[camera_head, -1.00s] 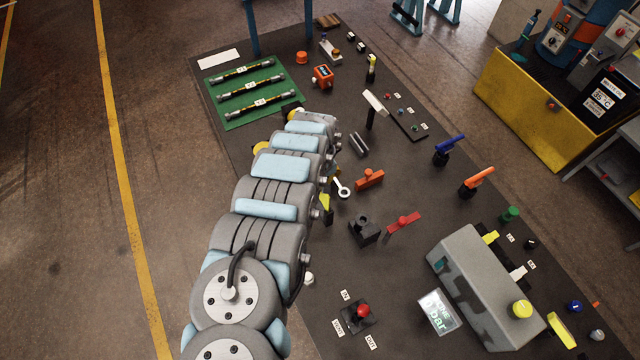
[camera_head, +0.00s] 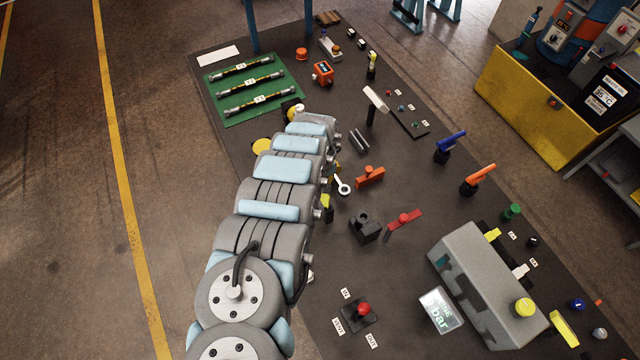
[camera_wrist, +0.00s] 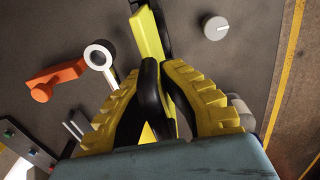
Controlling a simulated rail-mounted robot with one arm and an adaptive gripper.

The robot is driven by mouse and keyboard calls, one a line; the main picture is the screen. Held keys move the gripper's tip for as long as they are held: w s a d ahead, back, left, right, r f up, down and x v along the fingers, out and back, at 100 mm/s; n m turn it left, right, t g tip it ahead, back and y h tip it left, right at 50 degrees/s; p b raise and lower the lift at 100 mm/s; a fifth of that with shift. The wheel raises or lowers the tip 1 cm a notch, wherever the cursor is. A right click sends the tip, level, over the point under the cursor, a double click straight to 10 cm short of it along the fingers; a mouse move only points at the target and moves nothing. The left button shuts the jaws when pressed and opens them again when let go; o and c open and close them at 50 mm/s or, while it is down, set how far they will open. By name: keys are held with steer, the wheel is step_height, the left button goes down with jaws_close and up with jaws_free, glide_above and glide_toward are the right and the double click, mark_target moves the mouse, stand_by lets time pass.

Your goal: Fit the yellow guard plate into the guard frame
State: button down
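My gripper (camera_wrist: 161,68) has ribbed yellow fingers with black pads, drawn close together in the wrist view. A long yellow piece, which looks like the guard plate (camera_wrist: 147,32), runs from the top of that view down to the fingertips. Yellow also shows in the narrow gap between the pads, so the fingers appear shut on it. A dark strip lies along its right side. In the head view my arm hides most of the gripper; a small yellow and black piece (camera_head: 326,201) shows just right of the arm. I cannot clearly make out the guard frame.
A wrench ring (camera_wrist: 98,55) and an orange handle (camera_wrist: 55,78) lie left of the fingers; a grey knob (camera_wrist: 216,28) stands to the right. The head view shows a black block (camera_head: 365,229), a red lever (camera_head: 404,220), a grey housing (camera_head: 480,285) and hoses on a green mat (camera_head: 225,115).

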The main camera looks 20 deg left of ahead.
steer(key=shift+f+b, duration=1.75)
steer(key=shift+f, duration=1)
steer(key=c, duration=1.2)
jaws_free()
steer(key=shift+o, duration=0.2)
steer(key=shift+r, duration=0.1)
steer(key=shift+w+r, duration=0.1)
steer(key=shift+r, duration=5.8)
